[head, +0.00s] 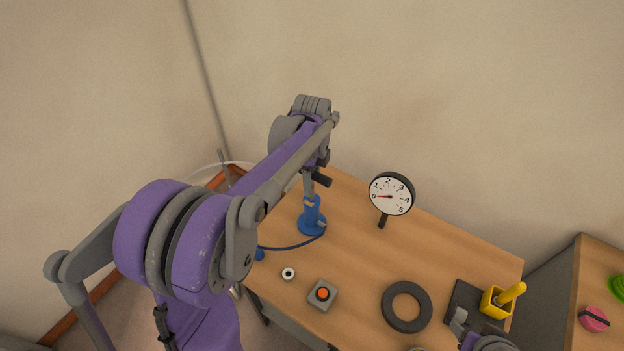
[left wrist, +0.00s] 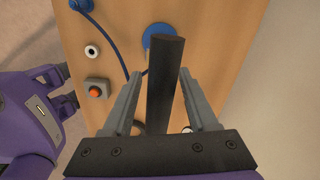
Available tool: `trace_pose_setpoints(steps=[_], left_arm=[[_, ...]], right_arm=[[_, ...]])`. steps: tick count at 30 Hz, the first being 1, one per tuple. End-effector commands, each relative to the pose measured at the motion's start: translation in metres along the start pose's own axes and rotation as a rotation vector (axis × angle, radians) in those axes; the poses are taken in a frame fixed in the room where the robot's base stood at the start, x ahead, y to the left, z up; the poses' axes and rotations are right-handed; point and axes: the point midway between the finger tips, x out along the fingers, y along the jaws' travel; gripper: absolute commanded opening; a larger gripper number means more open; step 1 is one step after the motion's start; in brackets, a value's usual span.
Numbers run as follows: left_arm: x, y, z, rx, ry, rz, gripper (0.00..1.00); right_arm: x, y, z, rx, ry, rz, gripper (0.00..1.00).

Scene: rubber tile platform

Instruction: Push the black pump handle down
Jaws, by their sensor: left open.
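The blue pump (head: 312,218) stands upright on the wooden table, with its black handle (head: 322,178) at the top. In the left wrist view the black handle (left wrist: 165,85) is a thick dark bar running between the two grey fingers of my left gripper (left wrist: 160,95). The fingers are open, with a gap on both sides of the bar. In the head view my left arm covers most of this gripper. My right gripper (head: 474,334) is at the lower edge of the head view, far from the pump. It also shows in the left wrist view (left wrist: 62,88), its fingers apart.
A blue hose (head: 285,247) runs from the pump. A white ring (head: 288,273), an orange button box (head: 322,294), a black ring (head: 406,307) and a yellow holder (head: 496,302) are on the table.

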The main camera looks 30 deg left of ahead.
Motion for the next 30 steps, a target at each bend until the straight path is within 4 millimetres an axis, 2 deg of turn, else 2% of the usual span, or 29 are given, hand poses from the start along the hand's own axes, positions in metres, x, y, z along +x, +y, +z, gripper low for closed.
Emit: trace_pose_setpoints(steps=[5, 12, 15, 30], left_arm=[[-0.0003, -0.0002, 0.0000, 0.000, 0.000, 0.000, 0.57], [-0.0004, -0.0002, 0.0000, 0.000, 0.000, 0.000, 0.14], [-0.0005, -0.0002, 0.0000, 0.000, 0.000, 0.000, 0.00], [-0.0007, -0.0003, 0.0001, -0.001, 0.000, 0.000, 0.00]], right_arm=[[-0.0001, 0.0000, -0.0001, 0.000, 0.000, 0.000, 0.62], [-0.0001, 0.0000, -0.0001, 0.000, 0.000, 0.000, 0.62], [-0.0001, 0.0000, -0.0001, 0.000, 0.000, 0.000, 0.62], [-0.0001, 0.0000, -0.0002, 0.000, 0.000, 0.000, 0.62]])
